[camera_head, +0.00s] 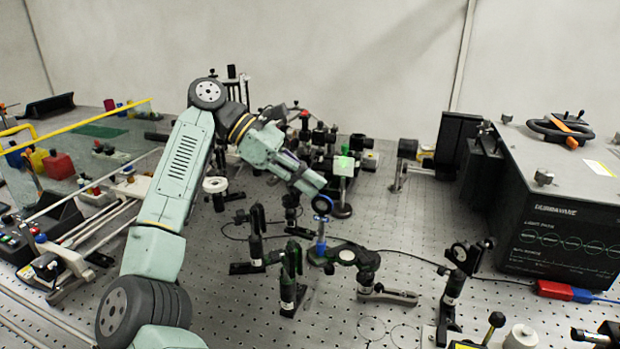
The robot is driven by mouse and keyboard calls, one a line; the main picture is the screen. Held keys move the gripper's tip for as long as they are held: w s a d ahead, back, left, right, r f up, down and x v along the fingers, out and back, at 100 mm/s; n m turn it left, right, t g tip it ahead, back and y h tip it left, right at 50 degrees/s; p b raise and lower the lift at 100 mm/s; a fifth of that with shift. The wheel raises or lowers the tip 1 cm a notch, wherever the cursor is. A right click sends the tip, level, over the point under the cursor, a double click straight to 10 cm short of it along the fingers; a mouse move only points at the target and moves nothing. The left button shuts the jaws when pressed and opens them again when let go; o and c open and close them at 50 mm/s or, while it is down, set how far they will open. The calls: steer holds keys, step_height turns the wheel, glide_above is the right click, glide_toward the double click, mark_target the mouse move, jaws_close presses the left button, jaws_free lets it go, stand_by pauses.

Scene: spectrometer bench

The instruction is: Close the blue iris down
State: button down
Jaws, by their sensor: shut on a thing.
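My gripper (318,193) is at the top of the ring, shut on the blue iris. Its fingertips are small and mostly hidden by my wrist, so the exact part between them is not clear. The opening of the iris is too small to judge.
Black optic mounts (257,235) stand close to the left, and another mount (366,262) stands to the right. A large black instrument box (560,215) fills the right. Bare perforated bench (420,215) lies between.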

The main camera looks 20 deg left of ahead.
steer(key=c, duration=1.6)
jaws_free()
steer(key=shift+c, duration=0.2)
steer(key=v, duration=0.7)
steer(key=shift+a+r, duration=0.15)
steer(key=shift+a, duration=0.1)
